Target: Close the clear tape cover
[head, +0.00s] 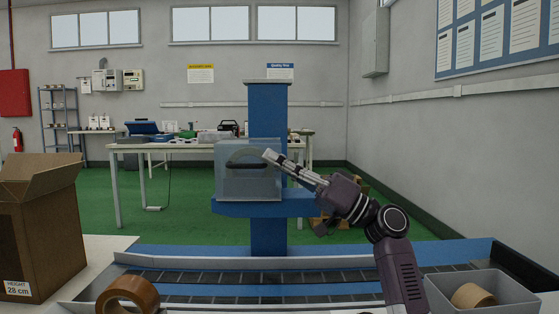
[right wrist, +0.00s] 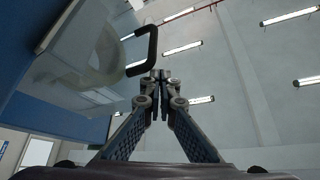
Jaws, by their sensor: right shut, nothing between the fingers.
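The clear tape cover (head: 265,186) is a see-through box on the blue post's shelf, in the middle of the head view. My right gripper (head: 268,155) is shut and empty in front of the cover's upper right part. Its fingertips (right wrist: 161,75) appear just below the handle; contact cannot be told. My left gripper is out of view.
A conveyor (head: 200,276) runs across the front below the blue post (head: 268,112). An open cardboard box (head: 45,235) and a brown tape roll (head: 128,294) are at the left. A grey bin (head: 510,290) with another roll (head: 472,296) is at the right front.

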